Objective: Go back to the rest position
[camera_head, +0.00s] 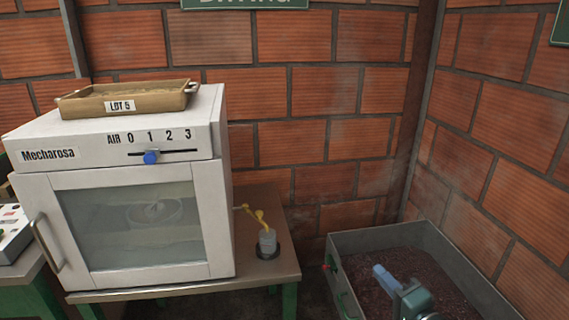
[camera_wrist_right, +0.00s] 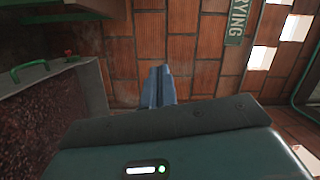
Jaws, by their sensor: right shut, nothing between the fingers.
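My right gripper (camera_head: 383,274) shows at the lower right of the head view, above the dark contents of a grey metal bin (camera_head: 481,272). Its blue fingers are shut together with nothing between them. In the right wrist view the shut fingers (camera_wrist_right: 158,86) point toward the brick wall, and the bin's edge (camera_wrist_right: 97,78) is at the left. My left gripper is not in the head view.
A white Mecharosa oven (camera_head: 222,190) with a closed glass door stands on a table (camera_head: 275,217). A tray labelled LOT 5 (camera_head: 160,98) sits on top. A small grey cup (camera_head: 267,241) with a yellow piece stands beside the oven. Brick walls close off the back and right.

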